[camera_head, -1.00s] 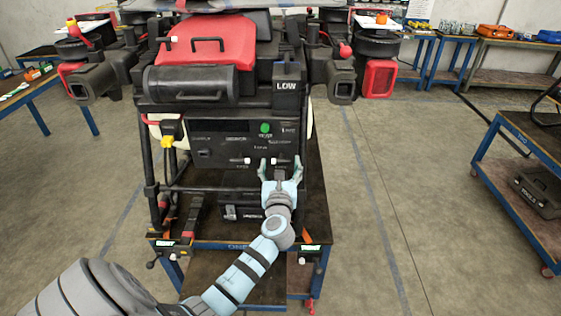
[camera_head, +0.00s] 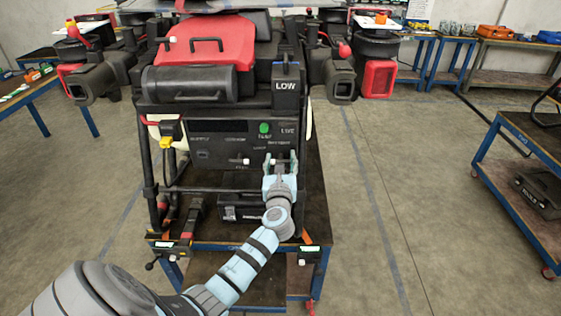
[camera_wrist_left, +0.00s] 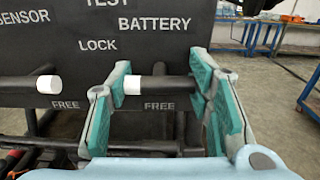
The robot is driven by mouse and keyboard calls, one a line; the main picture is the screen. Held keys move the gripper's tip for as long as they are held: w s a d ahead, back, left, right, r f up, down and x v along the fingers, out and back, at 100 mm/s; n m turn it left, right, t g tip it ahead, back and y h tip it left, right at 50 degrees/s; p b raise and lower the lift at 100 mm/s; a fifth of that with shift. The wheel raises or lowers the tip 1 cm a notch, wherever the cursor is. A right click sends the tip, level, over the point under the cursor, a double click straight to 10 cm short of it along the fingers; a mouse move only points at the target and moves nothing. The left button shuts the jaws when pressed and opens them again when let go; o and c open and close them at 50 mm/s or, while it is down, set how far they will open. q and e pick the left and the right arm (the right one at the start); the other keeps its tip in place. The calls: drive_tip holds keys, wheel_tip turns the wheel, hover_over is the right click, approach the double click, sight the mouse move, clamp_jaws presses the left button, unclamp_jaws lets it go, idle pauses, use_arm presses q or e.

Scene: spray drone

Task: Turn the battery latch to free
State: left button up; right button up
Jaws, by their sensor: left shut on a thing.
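The battery latch (camera_wrist_left: 160,86) is a dark bar with a white tip, lying level under the word BATTERY on the drone's dark panel (camera_wrist_left: 150,50). LOCK is printed up to its left and FREE just below it. My left gripper (camera_head: 280,160) is at the panel's lower right in the head view. In the wrist view its teal-padded fingers (camera_wrist_left: 162,90) stand on either side of the bar, shut on it along its length, with the white tip at the left finger. My right gripper is not in view.
A similar latch with a white tip (camera_wrist_left: 48,84) lies level to the left, with its own FREE label. The drone stands on a blue-framed table (camera_head: 230,246). Another blue-framed table (camera_head: 525,150) is at the right, with clear floor between.

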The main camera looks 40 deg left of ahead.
use_arm(q)
drive_tip(key=shift+n, duration=0.3)
drive_tip(key=n, duration=0.3)
drive_tip(key=shift+f+n+b, duration=0.1)
drive_tip(key=shift+n+b, duration=0.2)
drive_tip(key=shift+b, duration=0.1)
drive_tip(key=n+b, duration=0.1)
drive_tip(key=n, duration=0.3)
drive_tip(key=shift+n, duration=0.3)
drive_tip(key=n+b, duration=0.2)
drive_tip(key=n, duration=0.2)
drive_tip(key=shift+f, duration=0.1)
drive_tip(key=shift+n+b, duration=0.85)
drive_tip(key=shift+n, duration=1.65)
drive_tip(key=o, duration=1.2)
